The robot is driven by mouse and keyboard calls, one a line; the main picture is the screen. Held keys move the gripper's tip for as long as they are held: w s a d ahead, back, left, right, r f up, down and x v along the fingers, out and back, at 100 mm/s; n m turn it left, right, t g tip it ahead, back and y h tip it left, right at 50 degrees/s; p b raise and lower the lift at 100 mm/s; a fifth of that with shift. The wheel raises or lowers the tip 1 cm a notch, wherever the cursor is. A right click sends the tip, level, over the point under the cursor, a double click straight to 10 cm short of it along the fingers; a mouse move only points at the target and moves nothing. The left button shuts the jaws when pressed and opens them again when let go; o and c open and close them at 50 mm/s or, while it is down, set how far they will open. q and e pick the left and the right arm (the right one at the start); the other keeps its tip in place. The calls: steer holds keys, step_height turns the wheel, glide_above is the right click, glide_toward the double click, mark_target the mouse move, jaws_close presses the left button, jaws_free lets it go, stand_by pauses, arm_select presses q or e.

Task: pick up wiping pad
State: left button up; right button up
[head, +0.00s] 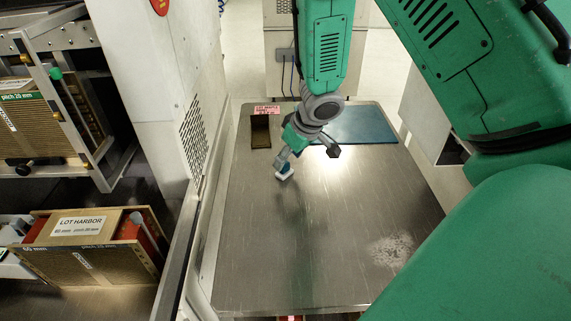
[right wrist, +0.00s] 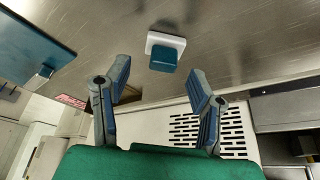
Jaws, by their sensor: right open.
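The wiping pad (head: 285,174) is a small white block with a blue-teal grip. It lies on the steel table top, left of centre toward the far end. In the right wrist view the pad (right wrist: 164,48) shows whole, beyond the fingertips and roughly between them. My right gripper (head: 308,154) is above the far part of the table, close to the pad. Its two fingers (right wrist: 159,84) are spread wide with nothing between them. In the right wrist view a gap shows between fingers and pad. My left gripper is not in view.
The steel table (head: 300,255) is mostly bare, with a whitish smudge (head: 391,249) at the right. A blue plate (head: 368,124) and a dark slot (head: 261,131) with a red label (head: 266,110) are at the far end. A vented cabinet (head: 165,85) and a LOT HARBOR box (head: 90,262) stand left.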

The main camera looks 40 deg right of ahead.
steer(key=x, duration=0.1)
steer(key=b+x, duration=0.1)
steer(key=x, duration=0.1)
steer(key=shift+w+a+f, duration=0.1)
steer(key=shift+a+f, duration=0.1)
steer(key=shift+a, duration=0.15)
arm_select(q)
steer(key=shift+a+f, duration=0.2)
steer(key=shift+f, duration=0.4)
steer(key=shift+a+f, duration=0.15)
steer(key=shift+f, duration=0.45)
arm_select(e)
steer(key=shift+r, duration=0.1)
steer(key=shift+d, duration=0.3)
steer(key=c, duration=1)
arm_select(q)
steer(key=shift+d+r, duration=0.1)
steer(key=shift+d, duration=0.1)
arm_select(e)
steer(key=shift+c, duration=0.5)
steer(key=shift+a, duration=0.1)
